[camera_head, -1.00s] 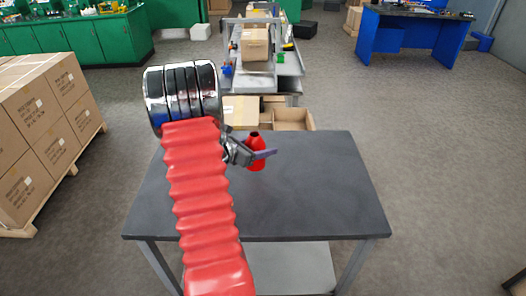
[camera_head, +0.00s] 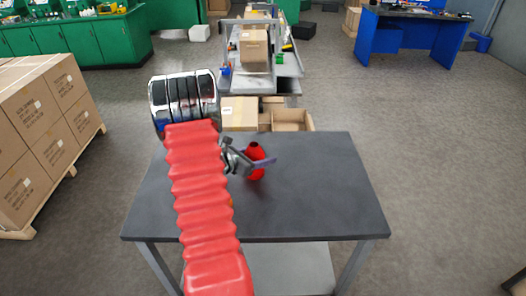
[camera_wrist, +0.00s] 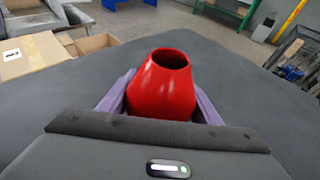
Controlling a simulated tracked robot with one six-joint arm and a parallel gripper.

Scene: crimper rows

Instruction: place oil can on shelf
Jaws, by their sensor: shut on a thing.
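A red, vase-like vessel (camera_head: 254,170) with a rounded body and an open round mouth is over the dark table, right of my arm. The wrist view shows it close up (camera_wrist: 162,88), upright, between the purple fingers. No spout or handle shows, and I cannot tell whether it is the oil can. My gripper (camera_head: 257,163) is shut on the vessel's body. The vessel's base is hidden in the wrist view, and I cannot tell whether it touches the table. A grey metal shelf unit (camera_head: 287,66) stands behind the table.
The dark table (camera_head: 320,190) is clear on its right side. A small orange patch (camera_head: 231,201) shows beside my arm. Cardboard boxes (camera_head: 240,112) sit just behind the table. A pallet of stacked cartons (camera_head: 45,125) stands to the left. Open floor lies to the right.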

